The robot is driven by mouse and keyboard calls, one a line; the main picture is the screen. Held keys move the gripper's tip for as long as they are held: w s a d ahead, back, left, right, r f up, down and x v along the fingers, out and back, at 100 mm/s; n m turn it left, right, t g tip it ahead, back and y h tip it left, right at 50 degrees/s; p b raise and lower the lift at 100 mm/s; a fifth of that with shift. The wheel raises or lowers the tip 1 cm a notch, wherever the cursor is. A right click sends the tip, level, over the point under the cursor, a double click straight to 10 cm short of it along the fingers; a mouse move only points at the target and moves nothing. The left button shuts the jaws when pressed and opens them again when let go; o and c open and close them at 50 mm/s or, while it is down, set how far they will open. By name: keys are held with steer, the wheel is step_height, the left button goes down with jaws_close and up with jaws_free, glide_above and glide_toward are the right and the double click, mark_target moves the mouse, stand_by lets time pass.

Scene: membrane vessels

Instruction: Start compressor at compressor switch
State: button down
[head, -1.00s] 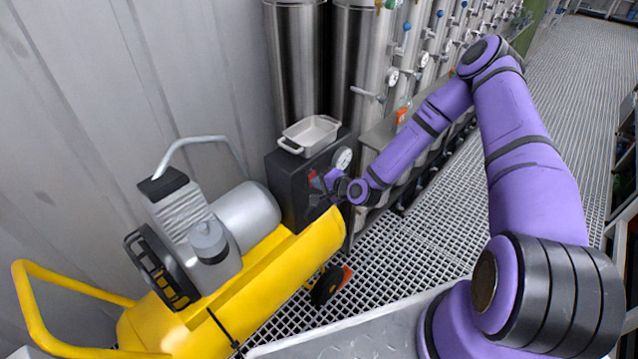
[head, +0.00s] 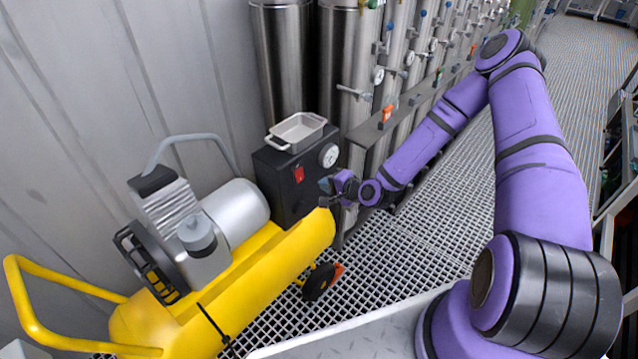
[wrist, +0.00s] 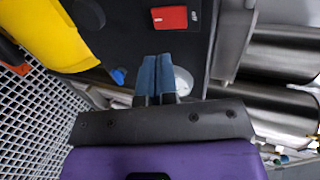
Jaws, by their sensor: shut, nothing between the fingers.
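The compressor switch is a small red rocker (head: 299,175) on the front of a black control box (head: 276,196) that stands behind the yellow compressor (head: 262,272). In the wrist view the red switch (wrist: 170,17) lies near the top, beyond my fingertips and slightly to the right. My gripper (head: 325,186) is in front of the box, right of the switch and apart from it. In the wrist view the blue-grey fingers (wrist: 155,60) are together with nothing between them. They partly cover the white gauge (wrist: 183,80).
A grey tray (head: 297,132) sits on top of the box, and a round gauge (head: 329,155) is on its front. Tall steel vessels (head: 285,60) stand behind. A ledge (head: 385,122) runs beside my arm. The grated floor (head: 415,245) is open at the right.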

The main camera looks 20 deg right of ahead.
steer(key=v, duration=0.4)
steer(key=shift+s+d+r, duration=0.15)
steer(key=shift+s+r, duration=0.1)
steer(key=shift+w+a+r+g+h, duration=0.1)
steer(key=shift+r+g+h, duration=0.25)
steer(key=shift+g, duration=0.25)
steer(key=shift+w+a+r+g+h, duration=0.15)
steer(key=shift+r+g+h, duration=0.2)
steer(key=shift+g, duration=0.25)
steer(key=shift+w+f, duration=0.1)
glide_toward(301, 180)
step_height(301, 180, down, 3)
steer(key=shift+w+a+f, duration=0.15)
steer(key=shift+w+a, duration=0.35)
steer(key=shift+w, duration=0.3)
steer(key=shift+w+a+f, duration=0.2)
steer(key=shift+w+a, duration=0.3)
steer(key=shift+w, duration=0.3)
steer(key=shift+w+a+f, duration=0.15)
steer(key=shift+w+a, duration=0.35)
steer(key=shift+w, duration=0.3)
